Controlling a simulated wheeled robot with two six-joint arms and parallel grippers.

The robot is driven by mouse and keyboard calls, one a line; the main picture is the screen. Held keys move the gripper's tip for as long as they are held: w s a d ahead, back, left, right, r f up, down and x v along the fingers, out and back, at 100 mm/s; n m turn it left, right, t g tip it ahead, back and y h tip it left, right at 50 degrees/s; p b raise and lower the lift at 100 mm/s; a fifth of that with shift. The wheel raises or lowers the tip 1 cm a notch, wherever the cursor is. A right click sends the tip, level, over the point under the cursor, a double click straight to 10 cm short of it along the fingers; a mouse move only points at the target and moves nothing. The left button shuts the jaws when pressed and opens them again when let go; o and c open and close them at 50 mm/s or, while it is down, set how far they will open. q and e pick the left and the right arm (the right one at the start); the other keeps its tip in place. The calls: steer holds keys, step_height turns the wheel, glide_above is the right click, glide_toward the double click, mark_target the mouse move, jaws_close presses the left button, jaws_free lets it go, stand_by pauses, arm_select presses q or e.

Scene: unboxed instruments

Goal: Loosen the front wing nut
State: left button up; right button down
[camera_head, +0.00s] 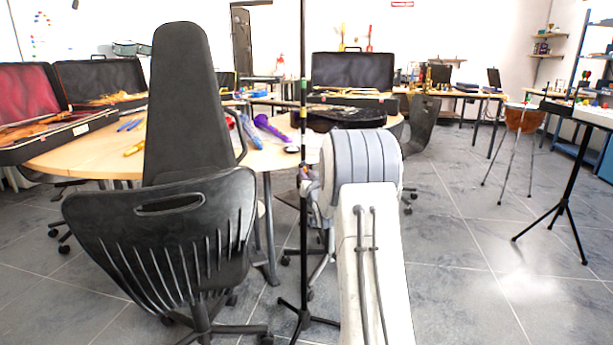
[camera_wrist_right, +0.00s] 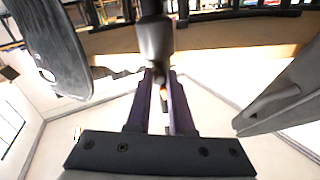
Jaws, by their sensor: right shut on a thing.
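A thin black stand (camera_head: 304,230) rises upright in the middle of the head view, with its feet on the floor. My right gripper (camera_head: 307,181) is at the stand's pole, partly hidden by my own grey and white arm. In the right wrist view the two dark fingers (camera_wrist_right: 161,78) reach up to a black collar (camera_wrist_right: 155,38) on the pole. They are shut on a small part there, which fits the front wing nut; its shape is mostly hidden between the fingertips. My left gripper is in neither view.
A black office chair (camera_head: 170,220) stands close to the left of the stand. Behind it is a round wooden table (camera_head: 75,160) with open instrument cases (camera_head: 352,72). A tripod drum (camera_head: 522,118) stands at the right.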

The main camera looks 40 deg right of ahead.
stand_by(0.4)
steer(key=c, duration=0.8)
jaws_free()
steer(key=shift+o, duration=0.2)
steer(key=shift+s, duration=0.1)
steer(key=p+v, duration=0.2)
steer(key=v, duration=0.8)
steer(key=shift+s, duration=0.15)
steer(key=shift+a, duration=0.1)
steer(key=shift+c, duration=0.2)
